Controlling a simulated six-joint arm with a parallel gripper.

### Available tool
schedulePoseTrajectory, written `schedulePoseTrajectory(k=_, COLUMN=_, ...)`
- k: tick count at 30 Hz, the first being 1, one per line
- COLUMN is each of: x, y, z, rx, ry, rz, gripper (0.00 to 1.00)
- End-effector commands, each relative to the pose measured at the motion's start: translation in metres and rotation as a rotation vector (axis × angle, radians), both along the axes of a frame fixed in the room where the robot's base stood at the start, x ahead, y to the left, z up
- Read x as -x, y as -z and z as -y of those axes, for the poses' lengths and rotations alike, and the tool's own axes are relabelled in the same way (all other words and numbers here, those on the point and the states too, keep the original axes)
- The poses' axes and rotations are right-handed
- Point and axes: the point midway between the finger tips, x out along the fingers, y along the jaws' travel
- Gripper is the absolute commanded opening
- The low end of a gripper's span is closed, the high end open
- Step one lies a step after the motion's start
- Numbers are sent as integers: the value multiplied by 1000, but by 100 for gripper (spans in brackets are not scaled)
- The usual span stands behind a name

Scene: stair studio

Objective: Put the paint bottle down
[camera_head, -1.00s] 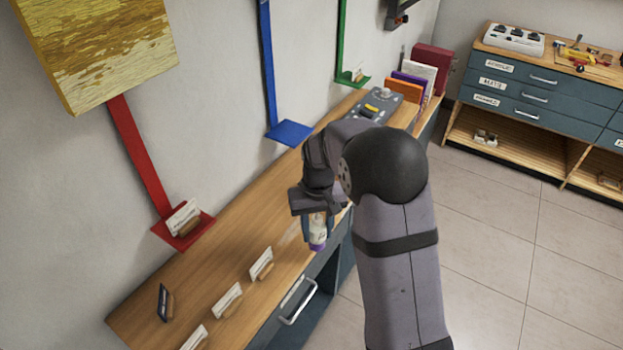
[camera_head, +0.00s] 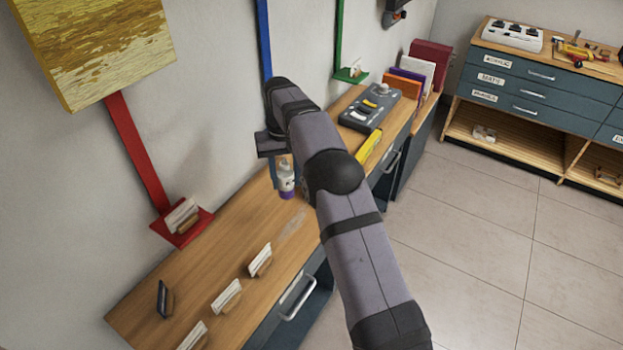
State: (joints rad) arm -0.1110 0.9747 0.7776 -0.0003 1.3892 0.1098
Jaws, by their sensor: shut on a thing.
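The paint bottle (camera_head: 286,181) is small and white with a purple lower end. My gripper (camera_head: 281,172) is shut on it and holds it upright, purple end down. The bottle shows in front of the wall and the back part of the wooden counter (camera_head: 215,258). I cannot tell whether its lower end touches anything. The blue strip (camera_head: 264,40) runs down the wall behind my arm. The blue ledge at its foot is hidden by my gripper and arm.
A red ledge (camera_head: 166,231) with cards stands left, a green ledge (camera_head: 350,75) further back. Several card holders (camera_head: 227,296) stand on the near counter. A grey control box (camera_head: 371,106) and a yellow item (camera_head: 369,147) lie right of my arm. Mid-counter is clear.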

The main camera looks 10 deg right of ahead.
Motion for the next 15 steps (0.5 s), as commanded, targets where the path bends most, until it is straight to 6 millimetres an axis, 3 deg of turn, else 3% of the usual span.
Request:
schedulePoseTrajectory(k=8, x=-1, y=4, z=-1, rx=0, ry=0, rz=-1, gripper=11)
schedulePoseTrajectory(k=15, x=0, y=38, z=-1, rx=0, ry=0, rz=-3, gripper=11)
